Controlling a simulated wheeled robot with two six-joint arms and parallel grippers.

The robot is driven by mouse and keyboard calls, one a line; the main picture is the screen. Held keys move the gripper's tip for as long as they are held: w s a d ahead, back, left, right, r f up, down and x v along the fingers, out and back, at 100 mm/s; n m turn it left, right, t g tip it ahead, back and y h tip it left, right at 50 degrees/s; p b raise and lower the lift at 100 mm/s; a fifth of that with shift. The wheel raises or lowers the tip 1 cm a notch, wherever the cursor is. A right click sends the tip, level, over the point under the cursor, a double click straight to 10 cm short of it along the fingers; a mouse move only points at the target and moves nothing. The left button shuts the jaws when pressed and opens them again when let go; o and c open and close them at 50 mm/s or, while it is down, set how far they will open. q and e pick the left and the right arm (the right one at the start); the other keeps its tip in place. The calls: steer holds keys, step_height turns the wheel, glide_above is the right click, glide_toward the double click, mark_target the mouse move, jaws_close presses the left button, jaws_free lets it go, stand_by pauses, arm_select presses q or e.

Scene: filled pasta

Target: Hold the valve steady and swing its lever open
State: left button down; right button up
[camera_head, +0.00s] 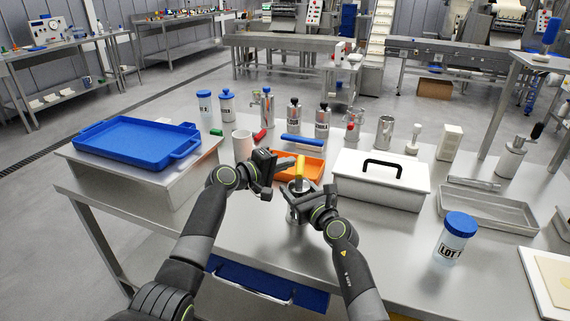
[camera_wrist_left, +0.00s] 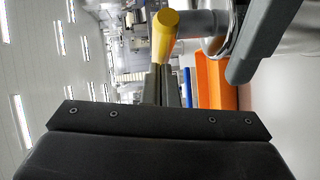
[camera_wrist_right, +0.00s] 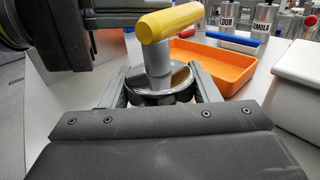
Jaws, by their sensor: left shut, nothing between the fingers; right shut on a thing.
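The valve (camera_head: 298,187) is a round metal piece with a grey stem and a yellow lever (camera_head: 299,168). My right gripper (camera_head: 298,196) is shut on the valve's metal body (camera_wrist_right: 160,88), one finger on each side, with the valve upright. In the right wrist view the lever (camera_wrist_right: 172,22) lies roughly level across the stem top. My left gripper (camera_head: 285,163) is shut and empty, just left of the lever. In the left wrist view the lever's rounded end (camera_wrist_left: 163,35) stands close past the fingertips; whether they touch it I cannot tell.
An orange tray (camera_head: 314,165) lies just behind the valve. A white box with a black handle (camera_head: 380,188) stands right of it. A blue tray (camera_head: 135,140) sits on a raised metal stand at left.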

arm_select(q)
steer(key=shift+w+d, duration=0.4)
steer(key=shift+d, duration=0.15)
steer(key=s+a+r, duration=0.2)
steer(key=s+a, duration=0.2)
steer(key=a, duration=0.8)
steer(key=shift+s+a, duration=0.15)
steer(key=shift+r, duration=0.1)
arm_select(e)
steer(key=o, duration=1.2)
steer(key=shift+s, duration=0.1)
